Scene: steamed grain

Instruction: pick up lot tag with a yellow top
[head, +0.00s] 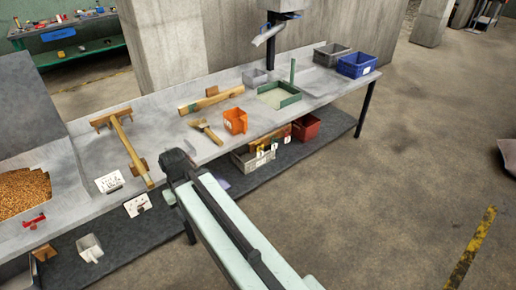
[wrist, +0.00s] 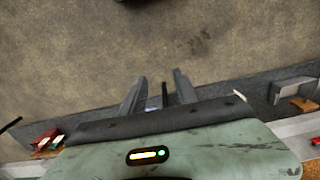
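In the head view, several small white tags stand at a pale grey crate (head: 241,163) on the lower shelf. One tag (head: 260,153) seems to have a yellowish top, but it is too small to be sure. My gripper (head: 178,166) is at the bench's front edge, left of the crate and apart from it. In the wrist view, my gripper (wrist: 158,75) has its two dark fingers spread, with nothing held between them.
The bench (head: 190,150) carries an orange bin (head: 235,121), a brush (head: 207,130), a green-framed tray (head: 279,96) and a blue crate (head: 357,65). A red bin (head: 306,127) sits on the lower shelf beside the tags.

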